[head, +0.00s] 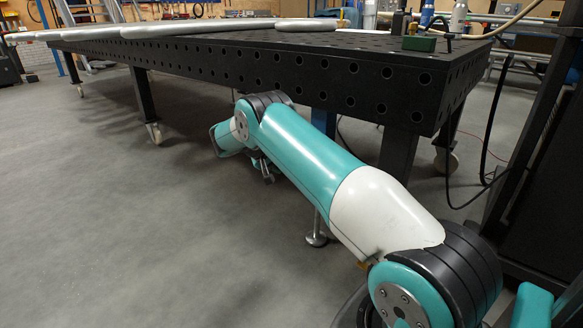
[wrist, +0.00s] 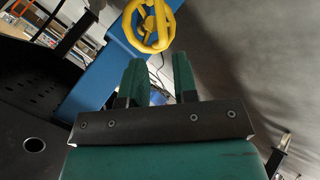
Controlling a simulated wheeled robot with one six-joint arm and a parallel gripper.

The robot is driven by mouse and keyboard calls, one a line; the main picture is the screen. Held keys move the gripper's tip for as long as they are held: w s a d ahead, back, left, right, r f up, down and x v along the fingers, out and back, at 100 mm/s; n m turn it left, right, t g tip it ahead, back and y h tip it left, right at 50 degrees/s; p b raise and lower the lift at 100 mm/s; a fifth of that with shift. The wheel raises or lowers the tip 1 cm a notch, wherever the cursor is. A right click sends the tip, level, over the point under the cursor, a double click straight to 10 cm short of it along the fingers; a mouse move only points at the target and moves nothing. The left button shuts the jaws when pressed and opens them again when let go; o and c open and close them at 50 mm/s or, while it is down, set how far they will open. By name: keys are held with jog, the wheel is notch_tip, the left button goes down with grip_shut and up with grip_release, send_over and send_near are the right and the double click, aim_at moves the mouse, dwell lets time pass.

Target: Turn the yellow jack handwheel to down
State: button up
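The fingertips appear just below the wheel's rim in the picture; I see no contact. In the head view I cannot make out the handwheel. My arm reaches down beside the table there, and my gripper is mostly hidden behind it.
The grey floor (head: 110,230) at left is clear. Cables (head: 492,130) hang at right.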

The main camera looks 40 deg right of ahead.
jog(key=p+v, duration=0.1)
jog(key=v, duration=0.4)
jog(key=shift+a+r, duration=0.2)
jog(key=shift+a, duration=0.05)
jog(key=shift+a+r, duration=0.1)
